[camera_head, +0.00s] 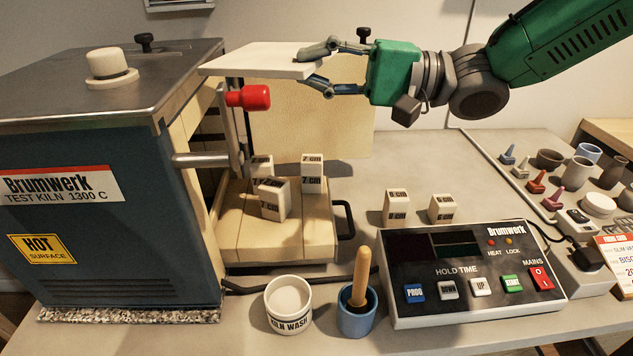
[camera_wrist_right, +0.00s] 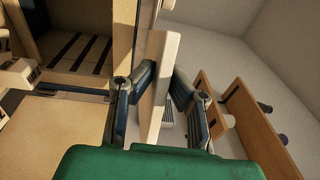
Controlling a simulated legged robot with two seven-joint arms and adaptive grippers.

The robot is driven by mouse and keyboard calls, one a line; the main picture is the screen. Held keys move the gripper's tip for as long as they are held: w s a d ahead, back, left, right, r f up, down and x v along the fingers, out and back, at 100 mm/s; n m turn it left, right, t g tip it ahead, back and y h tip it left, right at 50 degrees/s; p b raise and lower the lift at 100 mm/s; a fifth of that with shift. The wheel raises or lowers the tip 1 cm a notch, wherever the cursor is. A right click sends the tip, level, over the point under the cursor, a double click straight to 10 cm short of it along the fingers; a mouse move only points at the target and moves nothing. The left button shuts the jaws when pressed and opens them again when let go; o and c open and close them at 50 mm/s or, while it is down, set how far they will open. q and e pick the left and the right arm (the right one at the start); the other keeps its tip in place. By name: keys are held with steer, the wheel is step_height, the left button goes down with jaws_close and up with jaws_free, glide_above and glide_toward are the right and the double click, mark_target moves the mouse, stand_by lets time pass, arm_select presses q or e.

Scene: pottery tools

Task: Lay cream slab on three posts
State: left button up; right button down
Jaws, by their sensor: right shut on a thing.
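The cream slab (camera_head: 258,60) is held about level, high above the posts and near the kiln's top right edge. My right gripper (camera_head: 314,70) is shut on the slab's right end; the wrist view shows the slab (camera_wrist_right: 157,85) edge-on between the two fingers (camera_wrist_right: 162,85). Three pale posts marked 7 cm stand on the kiln's tan shelf (camera_head: 290,242): one at the front (camera_head: 270,200), one at back left (camera_head: 262,164), one at back right (camera_head: 312,175). The slab does not touch them. My left gripper is not in view.
The kiln (camera_head: 80,220) stands left; its red-knobbed handle (camera_head: 250,97) is just below the slab. A cream panel (camera_head: 350,125) stands behind. Two shorter posts (camera_head: 397,207) (camera_head: 442,208) stand behind the controller (camera_head: 470,275). The kiln wash pot (camera_head: 288,308) and blue cup (camera_head: 355,318) stand in front.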

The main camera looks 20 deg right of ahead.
steer(key=f+b, duration=0.1)
steer(key=f, duration=0.5)
steer(key=f+b, duration=0.1)
steer(key=f, duration=0.5)
steer(key=f+b, duration=0.2)
steer(key=f, duration=0.4)
steer(key=shift+a, duration=0.3)
steer(key=shift+f, duration=0.25)
steer(key=shift+d, duration=0.45)
steer(key=shift+d+f, duration=0.15)
steer(key=shift+f, duration=0.1)
steer(key=shift+a+f, duration=0.3)
steer(key=shift+a, duration=0.1)
steer(key=c, duration=1.6)
jaws_free()
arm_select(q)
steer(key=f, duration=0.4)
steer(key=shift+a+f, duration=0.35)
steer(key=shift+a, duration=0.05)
